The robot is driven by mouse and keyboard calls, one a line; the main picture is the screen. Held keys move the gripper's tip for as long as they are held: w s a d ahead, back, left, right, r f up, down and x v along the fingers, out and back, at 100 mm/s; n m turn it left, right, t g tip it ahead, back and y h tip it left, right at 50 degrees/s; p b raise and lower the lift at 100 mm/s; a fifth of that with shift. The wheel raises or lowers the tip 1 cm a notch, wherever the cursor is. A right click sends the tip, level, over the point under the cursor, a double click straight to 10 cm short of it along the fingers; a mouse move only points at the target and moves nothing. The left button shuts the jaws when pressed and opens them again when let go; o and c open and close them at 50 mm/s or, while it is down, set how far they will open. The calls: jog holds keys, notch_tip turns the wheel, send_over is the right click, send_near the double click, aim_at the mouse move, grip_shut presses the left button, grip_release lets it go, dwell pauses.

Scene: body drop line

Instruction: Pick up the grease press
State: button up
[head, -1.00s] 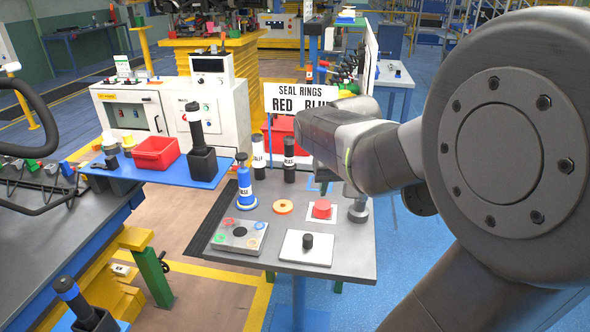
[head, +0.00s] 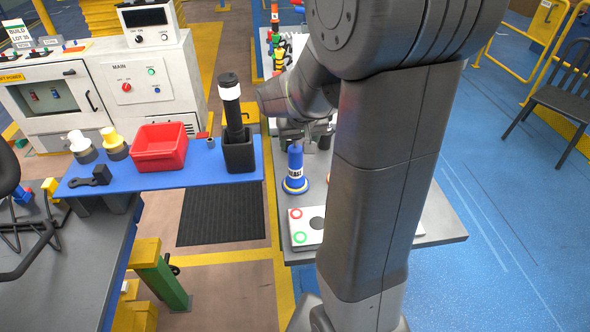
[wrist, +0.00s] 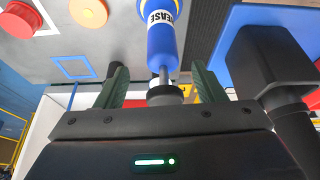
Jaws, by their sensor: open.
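The grease press (head: 295,172) is a blue cylinder with a white label and a yellow ring near its base. It stands upright on the grey table, left of my arm. In the wrist view the grease press (wrist: 161,42) points its thin rod and dark knob toward my gripper. My gripper (wrist: 161,82) is open, with one green-grey finger on each side of the knob. Whether the fingers touch it I cannot tell. In the head view my gripper (head: 291,134) is just above the press and mostly hidden by my wrist.
A black holder (head: 239,154) with a tall black tool stands close by on the blue shelf (head: 200,172), beside a red bin (head: 160,148). A plate with coloured rings (head: 304,228) lies in front of the press. My arm hides much of the grey table (head: 440,215).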

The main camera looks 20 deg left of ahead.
aim_at(296, 148)
jog(key=shift+a+x, duration=0.2)
jog(key=shift+x, duration=1.8)
jog(key=shift+r, duration=0.1)
grip_shut()
